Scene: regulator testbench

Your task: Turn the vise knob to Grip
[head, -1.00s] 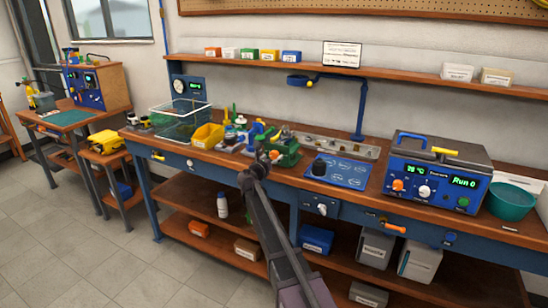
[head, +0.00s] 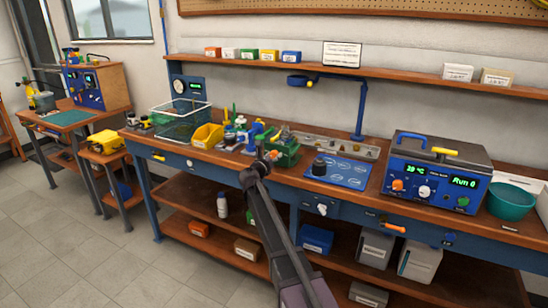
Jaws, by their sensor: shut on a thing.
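The green vise (head: 287,157) stands on the workbench near its front edge, in the middle of the head view. A small orange-red knob (head: 273,154) shows at its left front side. My gripper (head: 264,160) is at this knob, reaching in from below, and is shut on it. The fingers are small and dark here, and my arm hides part of the bench front. The knob's pointer and any Grip marking are too small to read.
A yellow bin (head: 208,135) and a wire basket (head: 180,119) stand left of the vise. A blue panel (head: 340,173) with a black knob lies to the right. A blue lamp arm (head: 361,110) rises behind. The floor at the left front is clear.

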